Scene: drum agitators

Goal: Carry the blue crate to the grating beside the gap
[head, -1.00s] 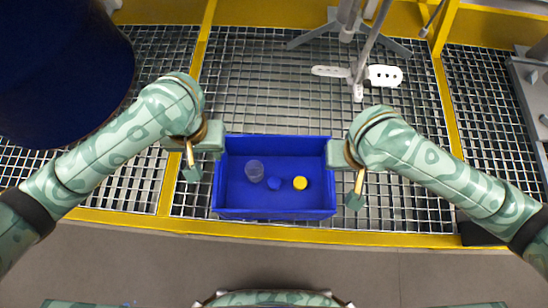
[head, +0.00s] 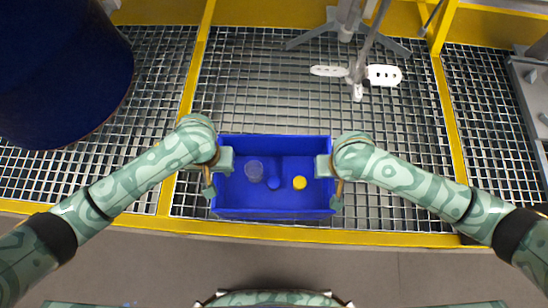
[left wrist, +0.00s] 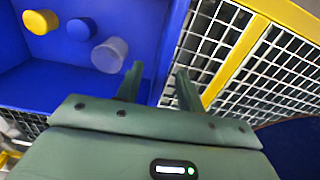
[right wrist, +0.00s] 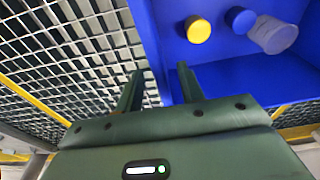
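The blue crate (head: 275,212) sits upright on the metal grating, near its front yellow edge. Inside lie a translucent greyish cup (head: 254,171), a small blue cap (head: 273,183) and a yellow cap (head: 299,183). My left gripper (head: 217,174) is at the crate's left end wall. In the left wrist view its spread fingers (left wrist: 158,88) stand either side of that wall. My right gripper (head: 331,180) is at the right end wall. In the right wrist view its fingers (right wrist: 159,88) are apart, with the wall between them. Contact with the walls cannot be told.
A grey stand with white paddles (head: 384,75) is on the grating behind the crate. A large dark blue drum (head: 60,75) fills the upper left. Yellow beams (head: 190,90) divide the grating (head: 260,85). Grating between crate and stand is clear.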

